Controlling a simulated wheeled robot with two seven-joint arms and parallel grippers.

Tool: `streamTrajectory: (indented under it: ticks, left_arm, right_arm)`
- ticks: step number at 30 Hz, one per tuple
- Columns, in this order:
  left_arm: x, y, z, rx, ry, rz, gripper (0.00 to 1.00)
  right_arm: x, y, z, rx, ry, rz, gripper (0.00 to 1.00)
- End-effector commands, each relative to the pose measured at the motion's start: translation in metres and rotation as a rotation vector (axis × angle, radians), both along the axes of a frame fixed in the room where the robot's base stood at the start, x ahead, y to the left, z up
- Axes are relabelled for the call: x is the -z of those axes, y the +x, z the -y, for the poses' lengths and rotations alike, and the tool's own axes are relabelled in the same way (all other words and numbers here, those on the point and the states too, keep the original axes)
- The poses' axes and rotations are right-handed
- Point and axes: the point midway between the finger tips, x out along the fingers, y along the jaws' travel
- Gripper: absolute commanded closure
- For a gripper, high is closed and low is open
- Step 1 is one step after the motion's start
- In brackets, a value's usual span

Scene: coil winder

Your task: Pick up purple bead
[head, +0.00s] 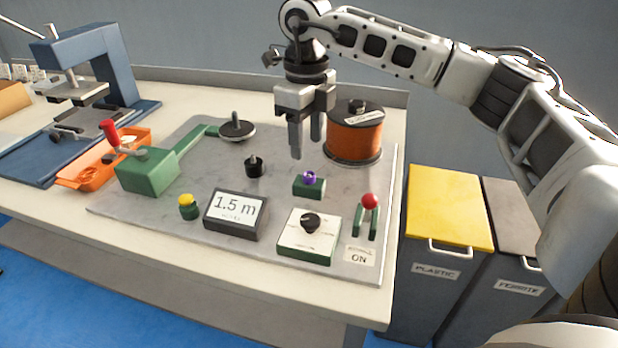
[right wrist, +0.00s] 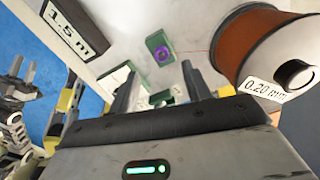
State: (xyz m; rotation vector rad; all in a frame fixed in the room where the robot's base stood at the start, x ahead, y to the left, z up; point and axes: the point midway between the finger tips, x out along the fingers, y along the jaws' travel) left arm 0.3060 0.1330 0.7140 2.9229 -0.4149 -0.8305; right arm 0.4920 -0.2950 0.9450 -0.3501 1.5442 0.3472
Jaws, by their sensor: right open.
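The purple bead (head: 309,177) sits on top of a small green block (head: 309,189) on the grey machine plate. It also shows in the right wrist view (right wrist: 163,54), ahead of the fingers and roughly between them. My right gripper (head: 307,150) points down, open and empty, above and behind the bead, apart from it. Its two dark fingers also show in the right wrist view (right wrist: 157,82). My left gripper is not recognisable in the head view; grey jaw-like parts at the left edge of the right wrist view are unclear.
A copper wire spool (head: 354,140) stands close right of the gripper. A black post (head: 254,167), a display box (head: 236,214), a knob box (head: 308,236) and a red-topped lever (head: 369,201) surround the bead. Bins (head: 447,220) stand right of the table.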

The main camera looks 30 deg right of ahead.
Motion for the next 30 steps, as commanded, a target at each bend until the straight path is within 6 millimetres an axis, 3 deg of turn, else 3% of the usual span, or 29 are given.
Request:
streamTrajectory:
  ticks: [8, 18, 26, 30]
  left_arm:
    - [0.000, 0.000, 0.000, 0.000, 0.000, -0.001, 0.64]
    - [0.000, -0.001, 0.000, 0.001, -0.001, -0.002, 0.64]
    - [0.001, -0.001, 0.000, 0.001, 0.000, -0.004, 0.64]
    - [0.001, -0.001, 0.000, 0.001, 0.000, -0.005, 0.64]
  right_arm:
    - [0.023, -0.001, 0.001, 0.000, 0.001, 0.000, 0.52]
    - [0.067, -0.004, 0.003, 0.000, 0.002, 0.000, 0.52]
    - [0.071, -0.003, 0.003, 0.000, 0.003, 0.001, 0.52]
    - [0.070, -0.003, 0.003, 0.000, 0.003, 0.001, 0.85]
